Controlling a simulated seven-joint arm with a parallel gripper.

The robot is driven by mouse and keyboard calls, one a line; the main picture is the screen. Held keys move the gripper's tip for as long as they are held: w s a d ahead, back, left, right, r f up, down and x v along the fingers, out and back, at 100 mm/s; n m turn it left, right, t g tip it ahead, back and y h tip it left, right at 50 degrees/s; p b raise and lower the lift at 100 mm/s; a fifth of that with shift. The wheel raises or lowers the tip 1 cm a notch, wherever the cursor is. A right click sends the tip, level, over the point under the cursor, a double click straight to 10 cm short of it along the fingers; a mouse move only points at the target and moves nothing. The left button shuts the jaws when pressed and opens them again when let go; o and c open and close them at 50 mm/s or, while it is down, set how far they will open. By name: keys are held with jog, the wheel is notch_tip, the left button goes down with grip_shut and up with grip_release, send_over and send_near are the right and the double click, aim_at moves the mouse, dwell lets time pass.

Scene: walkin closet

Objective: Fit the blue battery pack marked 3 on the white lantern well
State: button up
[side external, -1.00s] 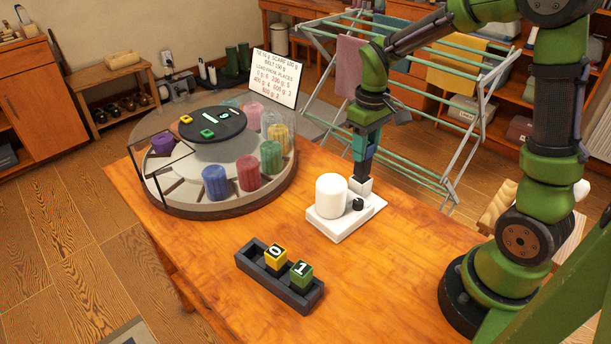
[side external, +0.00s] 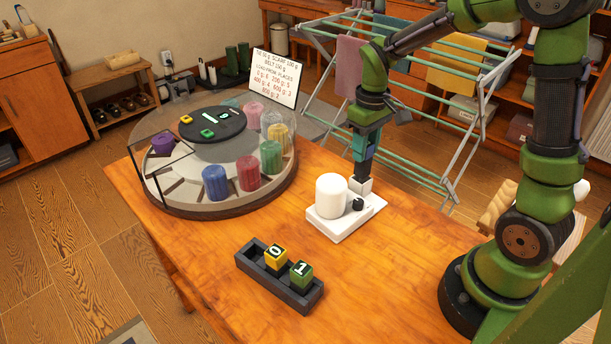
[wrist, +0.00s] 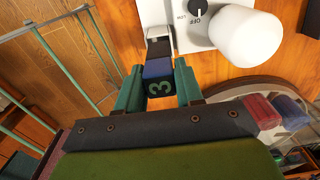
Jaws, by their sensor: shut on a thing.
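The white lantern (side external: 332,194) stands on a white base with a black knob (side external: 358,204); the knob also shows in the wrist view (wrist: 197,14). The lantern well (side external: 361,186) is a small white block at the base's back edge. My gripper (wrist: 159,92) points down over the well and is shut on the blue battery pack (wrist: 157,69), whose dark face marked 3 shows between the fingers. The pack's far end meets the well opening, in line with it. I cannot tell how deep it sits. In the side view the fingers mostly hide the pack.
A dark tray (side external: 246,268) at the table's front holds a yellow block (side external: 275,257) marked 0 and a green block (side external: 301,273) marked 1. A round carousel (side external: 180,208) with coloured cylinders stands left. A drying rack (side external: 430,170) stands behind. Table between tray and lantern is clear.

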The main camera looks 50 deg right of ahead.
aim_at(363, 166)
jog(key=shift+f, duration=0.4)
jog(key=shift+f, duration=0.6)
jog(key=shift+f, duration=0.4)
jog(key=shift+f, duration=0.4)
jog(key=shift+f, duration=0.4)
dwell(0.6)
jog(key=shift+f, duration=0.6)
jog(key=o, duration=1.2)
